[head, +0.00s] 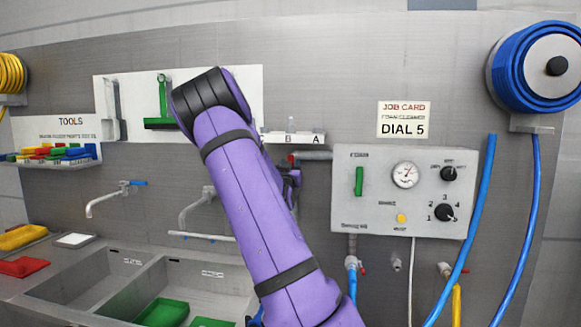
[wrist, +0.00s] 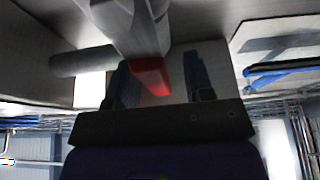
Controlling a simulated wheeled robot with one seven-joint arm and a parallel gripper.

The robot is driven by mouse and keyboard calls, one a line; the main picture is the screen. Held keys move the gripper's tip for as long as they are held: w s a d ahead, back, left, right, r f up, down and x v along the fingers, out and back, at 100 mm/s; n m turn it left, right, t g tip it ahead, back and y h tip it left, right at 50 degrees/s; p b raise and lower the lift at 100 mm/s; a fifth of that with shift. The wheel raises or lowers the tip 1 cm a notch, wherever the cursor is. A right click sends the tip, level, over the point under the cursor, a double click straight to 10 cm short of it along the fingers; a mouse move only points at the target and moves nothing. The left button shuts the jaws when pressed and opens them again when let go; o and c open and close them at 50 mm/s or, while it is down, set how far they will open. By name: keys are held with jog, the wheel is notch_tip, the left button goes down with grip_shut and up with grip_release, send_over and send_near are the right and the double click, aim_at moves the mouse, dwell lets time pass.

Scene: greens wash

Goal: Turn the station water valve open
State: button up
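In the wrist view a red lever end (wrist: 150,76) on a grey valve body (wrist: 140,28) lies between the two dark fingers of my gripper (wrist: 157,68). The fingers are apart, with gaps showing on both sides of the red part; I cannot tell whether either touches it. A grey pipe (head: 314,155) runs from the left of the control panel (head: 345,214) to behind my arm.
Below the panel are small red-handled valves and a blue hose (head: 465,240). A blue hose reel (head: 540,68) hangs at the right. Sinks (head: 85,278) with faucets are at lower left. A shelf with bottle spots A and B (head: 293,138) is right beside my arm.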

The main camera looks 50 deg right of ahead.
jog(key=shift+s+a, duration=0.1)
jog(key=v, duration=1)
jog(key=shift+a+f, duration=0.15)
jog(key=shift+a, duration=0.05)
dwell(0.4)
jog(key=a+n+y, duration=0.4)
jog(key=a+y, duration=1.2)
jog(key=a, duration=0.7)
jog(key=s+a+r+n+g+y, duration=0.1)
jog(key=s+a+n, duration=0.3)
jog(key=s+a, duration=0.4)
jog(key=s+a+r+n+g+y, duration=0.1)
jog(key=s+a+n+g, duration=0.3)
jog(key=s, duration=1.2)
jog(key=a+y, duration=0.1)
jog(key=a, duration=0.3)
jog(key=shift+a+r+y, duration=0.35)
jog(key=shift+y, duration=0.05)
